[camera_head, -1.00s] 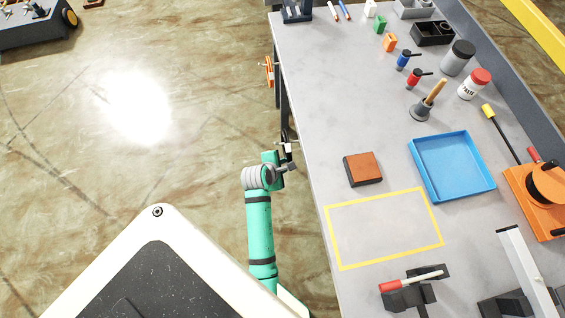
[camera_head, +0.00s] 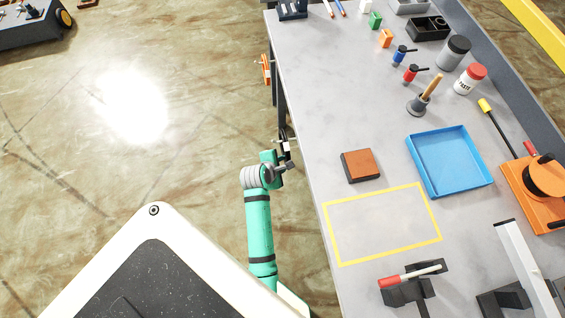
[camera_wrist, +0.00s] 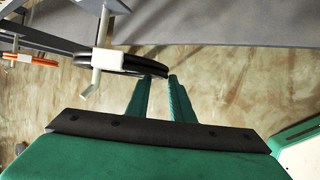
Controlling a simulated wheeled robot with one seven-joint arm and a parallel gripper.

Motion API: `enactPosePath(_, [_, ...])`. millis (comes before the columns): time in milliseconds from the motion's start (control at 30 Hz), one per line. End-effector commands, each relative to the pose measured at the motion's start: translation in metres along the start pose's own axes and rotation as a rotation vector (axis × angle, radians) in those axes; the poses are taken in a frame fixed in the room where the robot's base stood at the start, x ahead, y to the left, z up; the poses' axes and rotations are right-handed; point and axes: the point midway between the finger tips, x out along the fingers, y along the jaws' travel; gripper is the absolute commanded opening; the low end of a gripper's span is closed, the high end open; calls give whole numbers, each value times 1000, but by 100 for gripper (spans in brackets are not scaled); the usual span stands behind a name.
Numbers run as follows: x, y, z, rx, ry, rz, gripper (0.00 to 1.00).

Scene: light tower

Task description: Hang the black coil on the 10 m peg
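In the wrist view the black coil (camera_wrist: 138,62) is seen nearly edge-on, above and left of the green fingertips. My gripper (camera_wrist: 162,77) has its fingers close together, with the right end of the coil between their tips. No length label is readable. In the head view my gripper (camera_head: 286,157) is at the left edge of the bench, and the coil is too small there to make out.
An orange coil (camera_wrist: 32,59) hangs at another peg to the left; it also shows on the bench side in the head view (camera_head: 266,70). The grey bench (camera_head: 310,110) stands close on the right, with a blue tray (camera_head: 450,160) and tools on it. Open floor lies left.

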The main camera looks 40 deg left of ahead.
Motion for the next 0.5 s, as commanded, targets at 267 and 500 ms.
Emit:
enactPosePath(267, [0,-1,0,-1,1,-3,35])
enactPosePath(500, [-13,0,0,0,1,0,35])
